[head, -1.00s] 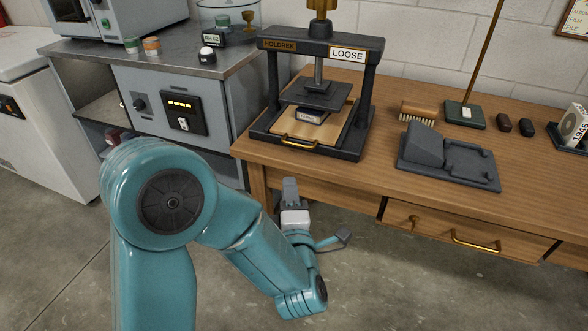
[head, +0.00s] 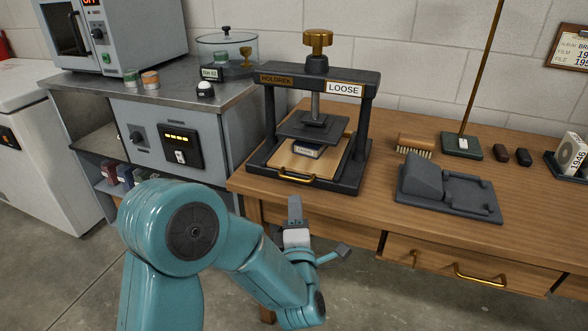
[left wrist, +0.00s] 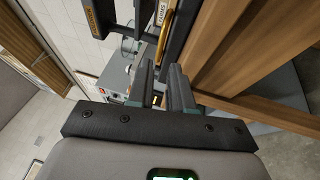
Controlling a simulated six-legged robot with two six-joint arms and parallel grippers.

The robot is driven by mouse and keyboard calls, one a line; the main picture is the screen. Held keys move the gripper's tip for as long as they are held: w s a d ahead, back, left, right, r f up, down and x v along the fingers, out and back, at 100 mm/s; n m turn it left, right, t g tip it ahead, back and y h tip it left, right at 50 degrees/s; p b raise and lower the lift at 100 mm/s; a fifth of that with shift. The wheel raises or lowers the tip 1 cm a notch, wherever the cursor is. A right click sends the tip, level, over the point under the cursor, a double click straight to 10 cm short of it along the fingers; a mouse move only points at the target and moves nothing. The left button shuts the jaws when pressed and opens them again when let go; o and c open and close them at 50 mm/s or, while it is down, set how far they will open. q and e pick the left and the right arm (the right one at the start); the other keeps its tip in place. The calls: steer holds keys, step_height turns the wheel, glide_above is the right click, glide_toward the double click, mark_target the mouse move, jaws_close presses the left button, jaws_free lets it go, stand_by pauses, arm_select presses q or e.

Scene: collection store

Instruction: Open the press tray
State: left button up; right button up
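The press (head: 318,115) is a dark frame on the wooden bench, with a brass knob on top and a sign reading LOOSE. Its tray (head: 283,160) is a light wooden board with a brass handle (head: 297,179) on the front edge, and sits within the press base. A small labelled book (head: 307,152) lies on it under the raised dark plate. My left gripper (head: 295,200) is just in front of and below the handle, apart from it. In the left wrist view its two fingers (left wrist: 162,68) are parted and empty, with the brass handle (left wrist: 163,36) beyond them. My right gripper is not in view.
A grey cradle (head: 447,185), a brush (head: 415,145) and a brass post (head: 480,80) stand right of the press. A bench drawer (head: 465,265) with a brass handle is below. A grey cabinet (head: 170,130) adjoins at left. Floor in front is open.

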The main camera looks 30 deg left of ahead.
mark_target(294, 178)
arm_select(q)
steer(key=p+x, duration=0.3)
steer(key=x, duration=0.4)
steer(key=shift+s+r, duration=0.1)
steer(key=shift+w+a+p, duration=0.3)
steer(key=shift+w+p, duration=0.05)
steer(key=shift+w, duration=0.15)
jaws_close()
stand_by(0.7)
